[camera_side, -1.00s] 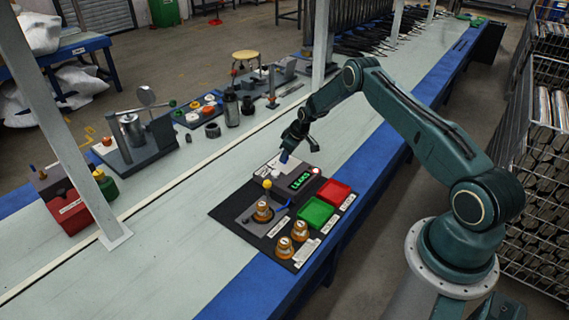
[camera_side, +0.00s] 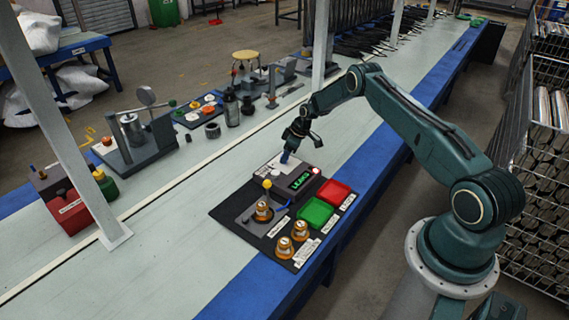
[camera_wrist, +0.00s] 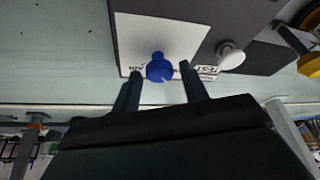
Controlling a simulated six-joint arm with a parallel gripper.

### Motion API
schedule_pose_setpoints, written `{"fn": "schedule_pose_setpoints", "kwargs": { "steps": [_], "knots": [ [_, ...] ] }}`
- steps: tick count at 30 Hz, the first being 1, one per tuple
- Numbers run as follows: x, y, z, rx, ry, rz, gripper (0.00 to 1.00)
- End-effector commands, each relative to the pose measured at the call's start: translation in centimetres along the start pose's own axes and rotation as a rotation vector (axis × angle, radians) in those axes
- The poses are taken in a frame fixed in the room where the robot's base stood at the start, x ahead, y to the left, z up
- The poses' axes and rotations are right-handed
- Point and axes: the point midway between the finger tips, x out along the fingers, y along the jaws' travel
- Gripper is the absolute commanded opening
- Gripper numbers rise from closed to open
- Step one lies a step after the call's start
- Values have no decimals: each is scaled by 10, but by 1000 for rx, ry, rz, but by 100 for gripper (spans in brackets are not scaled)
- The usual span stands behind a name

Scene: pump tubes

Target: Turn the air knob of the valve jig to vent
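The air knob (camera_wrist: 158,68) is blue and stands on the white plate (camera_wrist: 135,32) of the valve jig, with a partly hidden label beside it. My gripper (camera_wrist: 162,80) is open in the wrist view, its two dark fingers on either side of the knob with a gap to each. I cannot tell how far down they reach. In the side view my gripper (camera_side: 285,157) points down at the jig's white plate (camera_side: 267,167), and the knob cannot be told apart from the bluish fingertips. A white knob (camera_wrist: 231,55) marked TEST is to the right.
The jig's black base (camera_side: 229,216) carries a box with a green lit display (camera_side: 300,181), a yellow-topped lever (camera_side: 267,184), a green tray (camera_side: 315,212), a red tray (camera_side: 334,192) and orange parts (camera_side: 299,230).

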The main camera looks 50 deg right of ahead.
Motion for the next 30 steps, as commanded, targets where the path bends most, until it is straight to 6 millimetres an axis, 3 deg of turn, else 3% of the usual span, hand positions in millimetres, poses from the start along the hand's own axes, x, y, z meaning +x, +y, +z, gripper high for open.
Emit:
{"fn": "schedule_pose_setpoints", "kwargs": {
  "steps": [17, 30],
  "knots": [
    [-8, 0, 0, 2, 0, 1, 51],
    [-58, 0, 0, 1, 1, 1, 51]
  ]
}}
